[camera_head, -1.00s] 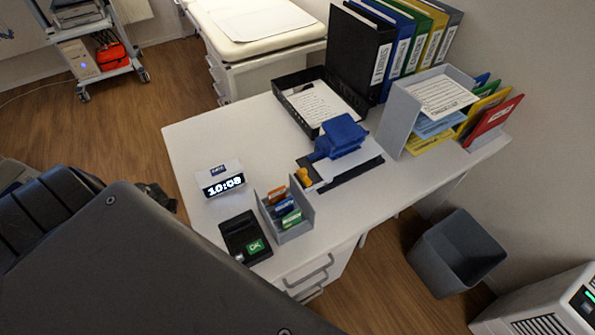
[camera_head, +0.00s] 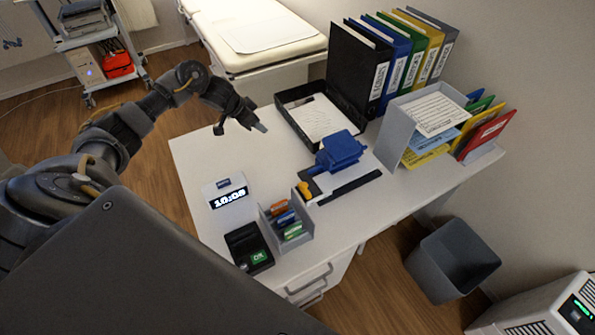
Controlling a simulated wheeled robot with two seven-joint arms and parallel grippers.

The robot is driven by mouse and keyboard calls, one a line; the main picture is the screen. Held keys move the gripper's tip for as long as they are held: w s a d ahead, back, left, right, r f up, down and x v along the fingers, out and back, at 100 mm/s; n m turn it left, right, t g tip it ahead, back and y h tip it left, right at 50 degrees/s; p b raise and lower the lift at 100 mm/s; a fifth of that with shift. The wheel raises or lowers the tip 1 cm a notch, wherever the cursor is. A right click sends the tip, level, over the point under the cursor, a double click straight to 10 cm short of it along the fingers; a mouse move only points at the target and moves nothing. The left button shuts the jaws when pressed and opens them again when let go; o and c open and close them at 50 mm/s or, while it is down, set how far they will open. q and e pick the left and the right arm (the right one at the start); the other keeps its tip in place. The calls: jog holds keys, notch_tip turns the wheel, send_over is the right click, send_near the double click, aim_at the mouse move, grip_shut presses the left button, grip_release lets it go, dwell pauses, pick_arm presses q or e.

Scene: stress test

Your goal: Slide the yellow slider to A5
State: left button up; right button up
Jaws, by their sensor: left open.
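The small yellow slider (camera_head: 304,190) shows at the left end of the blue hole punch (camera_head: 340,152) on the white desk. A dark bar (camera_head: 350,187) runs along the front side of the punch. Scale marks such as A5 are too small to read. My left gripper (camera_head: 241,128) is open and empty, above the far left part of the desk. It is up and to the left of the slider and well apart from it. My right gripper is not in view.
On the white desk (camera_head: 200,160), a clock (camera_head: 226,192), a card terminal (camera_head: 249,248) and a small organizer (camera_head: 286,222) stand in front. A black tray (camera_head: 318,118), binders (camera_head: 395,58) and a file holder (camera_head: 428,120) stand behind. The left desk top is mostly clear.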

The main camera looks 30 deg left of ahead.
pick_arm(q)
jog(key=s+d+r+m+g+h+p, duration=0.1)
jog(key=s+d+r+m, duration=0.15)
jog(key=d, duration=0.45)
jog(key=s+d+r+m+g+h+p, duration=0.1)
jog(key=s+d+r+m+g, duration=0.1)
jog(key=d+m, duration=0.35)
jog(key=m+g, duration=0.2)
send_near(303, 184)
jog(key=x, duration=0.7)
jog(key=shift+p, duration=0.3)
jog(key=shift+w+d+f, duration=0.1)
jog(key=shift+d+f, duration=0.1)
jog(key=shift+f, duration=0.2)
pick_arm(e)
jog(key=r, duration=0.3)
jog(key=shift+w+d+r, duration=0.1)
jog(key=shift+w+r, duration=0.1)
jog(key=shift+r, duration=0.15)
pick_arm(q)
grip_shut()
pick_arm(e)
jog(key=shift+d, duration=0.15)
